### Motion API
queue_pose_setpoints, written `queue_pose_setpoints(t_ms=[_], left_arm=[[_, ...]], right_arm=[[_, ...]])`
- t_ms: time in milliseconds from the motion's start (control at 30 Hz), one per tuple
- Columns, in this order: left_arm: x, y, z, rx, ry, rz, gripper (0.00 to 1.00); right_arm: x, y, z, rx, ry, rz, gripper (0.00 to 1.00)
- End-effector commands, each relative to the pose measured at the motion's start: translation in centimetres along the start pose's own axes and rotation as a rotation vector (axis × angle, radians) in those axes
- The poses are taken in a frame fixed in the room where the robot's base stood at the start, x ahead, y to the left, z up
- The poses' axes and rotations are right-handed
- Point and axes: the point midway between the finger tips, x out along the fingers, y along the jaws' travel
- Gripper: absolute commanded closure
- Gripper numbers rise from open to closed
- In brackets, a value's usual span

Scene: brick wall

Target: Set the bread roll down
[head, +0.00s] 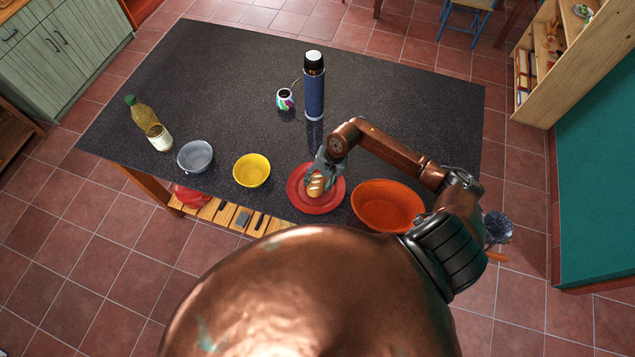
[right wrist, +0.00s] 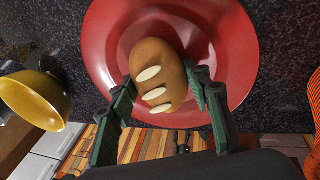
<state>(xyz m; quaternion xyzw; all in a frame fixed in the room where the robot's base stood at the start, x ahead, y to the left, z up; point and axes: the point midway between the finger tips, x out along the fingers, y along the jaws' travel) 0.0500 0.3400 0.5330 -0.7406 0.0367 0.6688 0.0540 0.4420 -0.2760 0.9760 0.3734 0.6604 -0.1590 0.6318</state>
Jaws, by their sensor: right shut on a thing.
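The bread roll (head: 315,184) is brown with pale slashes and shows over the red plate (head: 325,207) near the counter's front edge. My right gripper (head: 319,176) is shut on the roll. In the right wrist view the roll (right wrist: 157,76) sits between the two dark green fingers of the right gripper (right wrist: 160,95), with the red plate (right wrist: 245,50) behind it. I cannot tell whether the roll touches the plate. My left gripper is not in view.
On the dark counter (head: 220,90), an orange bowl (head: 388,207) stands right of the plate, and a yellow bowl (head: 251,171) and grey bowl (head: 195,157) stand left. A bottle (head: 148,122), mug (head: 285,99) and blue flask (head: 314,90) stand farther off. The back left is clear.

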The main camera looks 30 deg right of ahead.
Motion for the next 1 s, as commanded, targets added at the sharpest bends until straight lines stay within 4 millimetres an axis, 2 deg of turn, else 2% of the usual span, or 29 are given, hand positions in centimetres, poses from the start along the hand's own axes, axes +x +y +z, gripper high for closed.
queue_pose_setpoints(t_ms=[300,333,567,867,1000], left_arm=[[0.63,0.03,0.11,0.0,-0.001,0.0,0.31],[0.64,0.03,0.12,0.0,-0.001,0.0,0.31],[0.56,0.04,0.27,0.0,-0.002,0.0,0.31],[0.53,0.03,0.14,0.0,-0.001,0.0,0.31],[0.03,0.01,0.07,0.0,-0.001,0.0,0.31]], right_arm=[[1.04,-0.27,0.15,0.0,-0.001,-0.001,0.79],[1.1,-0.29,0.14,0.0,0.0,-0.001,0.55],[1.06,-0.28,0.08,0.0,0.001,-0.001,0.39],[0.9,-0.3,0.12,0.001,0.0,-0.001,0.38],[0.16,-0.08,-0.01,0.001,0.0,0.0,0.38]])
